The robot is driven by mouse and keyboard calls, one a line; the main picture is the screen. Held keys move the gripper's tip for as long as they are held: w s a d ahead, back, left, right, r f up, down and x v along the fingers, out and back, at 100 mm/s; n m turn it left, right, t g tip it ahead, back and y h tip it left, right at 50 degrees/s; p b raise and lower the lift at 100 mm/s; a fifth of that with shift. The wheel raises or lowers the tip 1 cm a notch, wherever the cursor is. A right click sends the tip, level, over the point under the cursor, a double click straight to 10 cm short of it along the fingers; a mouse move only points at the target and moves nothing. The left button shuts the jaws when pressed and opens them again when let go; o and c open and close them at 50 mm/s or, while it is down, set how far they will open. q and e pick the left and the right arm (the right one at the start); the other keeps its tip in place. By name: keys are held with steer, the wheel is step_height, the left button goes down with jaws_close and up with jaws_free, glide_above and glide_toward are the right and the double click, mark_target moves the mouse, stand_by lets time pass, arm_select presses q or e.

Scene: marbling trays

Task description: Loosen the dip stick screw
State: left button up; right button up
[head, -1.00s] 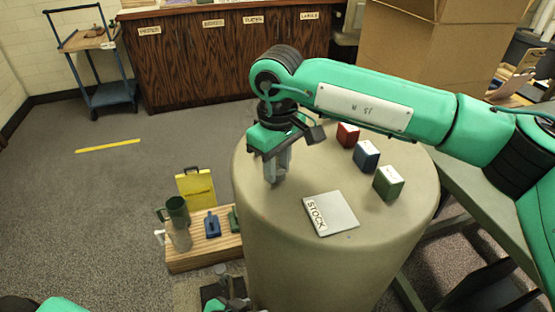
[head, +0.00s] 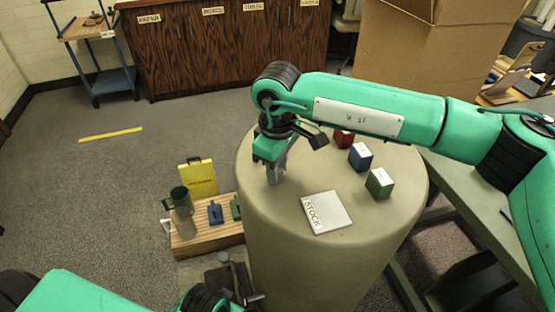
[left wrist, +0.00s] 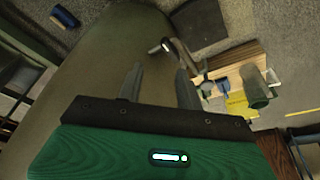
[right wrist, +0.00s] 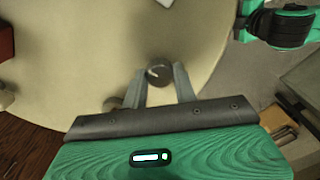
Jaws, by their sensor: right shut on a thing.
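My right gripper (head: 275,172) points down at the left part of the top of the pale drum (head: 290,240). In the right wrist view, its fingers are closed around a round dark knob with a light mark, which looks like the dip stick screw (right wrist: 159,72). In the head view the gripper hides this knob. My left gripper (left wrist: 158,80) is open and empty in the left wrist view, beside the drum. A dark metal piece with a bright end (left wrist: 180,48) shows just beyond its fingertips. I cannot make out the dip stick itself.
On the drum lie a STOCK plate (head: 325,212) and red (head: 343,138), blue (head: 360,157) and green (head: 379,183) blocks. A cardboard box (head: 430,50) stands behind.

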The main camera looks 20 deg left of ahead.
arm_select(q)
steer(key=shift+f+p, duration=0.3)
steer(key=shift+f, duration=0.7)
arm_select(e)
steer(key=shift+r, duration=0.1)
steer(key=o, duration=1)
steer(key=shift+c, duration=0.2)
